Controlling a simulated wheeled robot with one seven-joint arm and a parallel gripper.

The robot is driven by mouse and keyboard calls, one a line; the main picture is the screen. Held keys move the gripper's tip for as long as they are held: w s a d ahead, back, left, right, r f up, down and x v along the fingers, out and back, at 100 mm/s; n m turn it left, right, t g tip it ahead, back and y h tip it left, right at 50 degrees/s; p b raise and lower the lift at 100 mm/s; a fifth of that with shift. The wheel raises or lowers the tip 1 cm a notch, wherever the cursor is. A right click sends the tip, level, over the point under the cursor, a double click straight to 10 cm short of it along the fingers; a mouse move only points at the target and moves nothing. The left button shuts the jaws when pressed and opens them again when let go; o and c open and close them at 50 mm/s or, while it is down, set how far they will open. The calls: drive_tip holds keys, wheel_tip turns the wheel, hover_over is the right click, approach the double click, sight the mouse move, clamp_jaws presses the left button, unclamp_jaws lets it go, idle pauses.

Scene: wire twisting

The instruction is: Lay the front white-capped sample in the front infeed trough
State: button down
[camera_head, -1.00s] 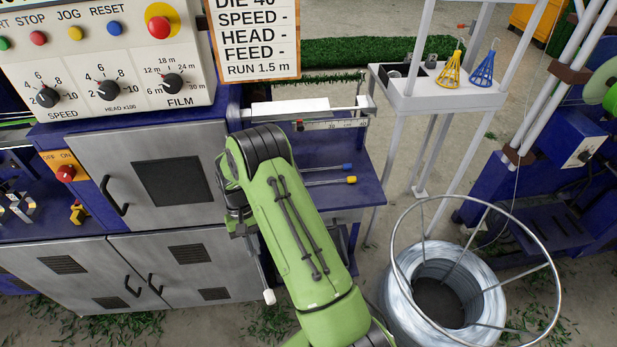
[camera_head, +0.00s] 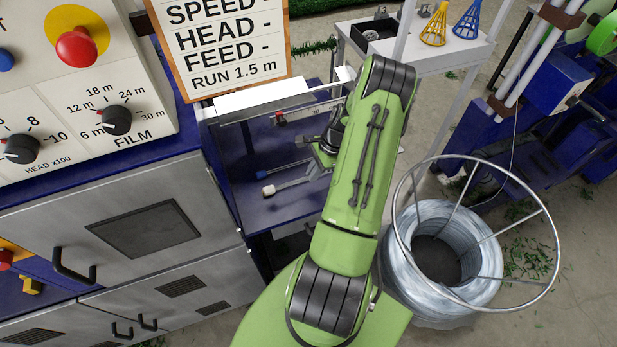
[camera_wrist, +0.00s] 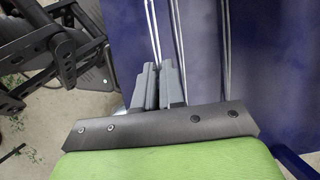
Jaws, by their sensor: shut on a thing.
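My gripper (camera_head: 322,152) is over the blue shelf, its fingers partly hidden by my arm. In the wrist view its grey fingers (camera_wrist: 158,86) are closed on a thin metal rod (camera_wrist: 153,32), the white-capped sample. The sample's white cap (camera_head: 268,190) points left in the head view, above or near the shelf; I cannot tell whether it touches. A blue-capped sample (camera_head: 262,174) lies on the shelf just behind it. Two other rods (camera_wrist: 178,35) (camera_wrist: 223,45) run alongside in the wrist view. I cannot clearly make out the front infeed trough.
The blue shelf (camera_head: 285,212) has bare room at its front. A white bar with a ruler scale (camera_head: 270,97) stands behind it. The control cabinet (camera_head: 150,230) is at left, a wire coil in a ring stand (camera_head: 440,265) at right.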

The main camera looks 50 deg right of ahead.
sight(309, 189)
wheel_tip(309, 189, down, 6)
drive_tip(key=shift+w+r, duration=0.1)
drive_tip(key=shift+r, duration=0.15)
drive_tip(key=shift+b, duration=0.3)
drive_tip(key=c, duration=1.7)
unclamp_jaws()
drive_tip(key=shift+f, duration=0.15)
drive_tip(key=shift+o, duration=0.9)
